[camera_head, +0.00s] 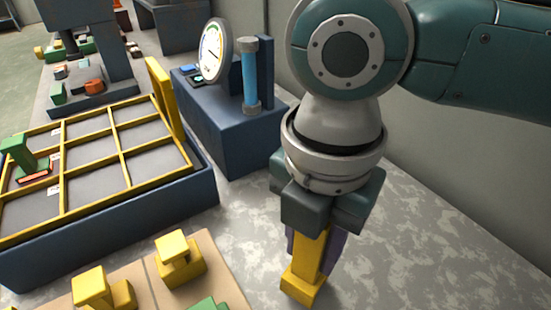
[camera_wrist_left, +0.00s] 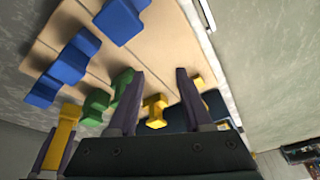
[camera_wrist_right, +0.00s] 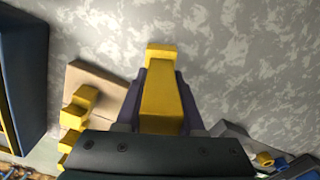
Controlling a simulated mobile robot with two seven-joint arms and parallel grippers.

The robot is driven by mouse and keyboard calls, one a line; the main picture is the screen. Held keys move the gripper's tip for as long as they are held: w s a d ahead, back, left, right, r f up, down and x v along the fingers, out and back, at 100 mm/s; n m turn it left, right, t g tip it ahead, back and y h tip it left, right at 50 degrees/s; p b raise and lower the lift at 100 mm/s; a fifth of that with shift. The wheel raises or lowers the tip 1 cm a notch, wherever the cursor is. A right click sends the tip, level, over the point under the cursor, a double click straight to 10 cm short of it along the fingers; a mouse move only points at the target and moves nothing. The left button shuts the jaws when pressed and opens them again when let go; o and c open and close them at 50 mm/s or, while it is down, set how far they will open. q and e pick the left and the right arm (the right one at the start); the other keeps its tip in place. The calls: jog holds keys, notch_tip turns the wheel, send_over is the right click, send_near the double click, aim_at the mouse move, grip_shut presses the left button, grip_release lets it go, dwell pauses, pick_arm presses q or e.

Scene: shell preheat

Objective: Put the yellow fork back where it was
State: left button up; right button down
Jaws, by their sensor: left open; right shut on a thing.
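My right gripper (camera_head: 313,252) is shut on a yellow piece (camera_head: 304,280), which I take for the yellow fork. It hangs upright with a wider block at its lower end, right of the mat and above the grey floor. It also shows between the fingers in the right wrist view (camera_wrist_right: 160,98); its gripped part is partly hidden and I see no prongs. My left gripper (camera_wrist_left: 158,100) is open and empty, above the mat. It is out of the head view. Two other yellow pieces, one nearer (camera_head: 100,290) and one farther (camera_head: 180,258), stand on the beige mat (camera_head: 222,262).
A blue tray (camera_head: 120,222) with a yellow divider grid stands left, a green piece (camera_head: 18,155) in one compartment. Behind it is a blue block (camera_head: 235,130) with a dial gauge (camera_head: 213,50) and blue cylinder (camera_head: 250,75). Blue pieces (camera_wrist_left: 120,20) lie on the mat.

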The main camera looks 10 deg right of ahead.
pick_arm(q)
jog(key=shift+d+f, duration=0.1)
jog(key=shift+f, duration=0.05)
pick_arm(e)
jog(key=shift+f, duration=0.65)
jog(key=c, duration=0.5)
grip_release()
jog(key=shift+f, duration=0.15)
pick_arm(q)
notch_tip(320, 180, up, 2)
jog(key=shift+r+p, duration=0.1)
jog(key=shift+p, duration=0.95)
pick_arm(e)
notch_tip(320, 180, up, 12)
jog(key=shift+f, duration=0.25)
jog(key=shift+r, duration=0.45)
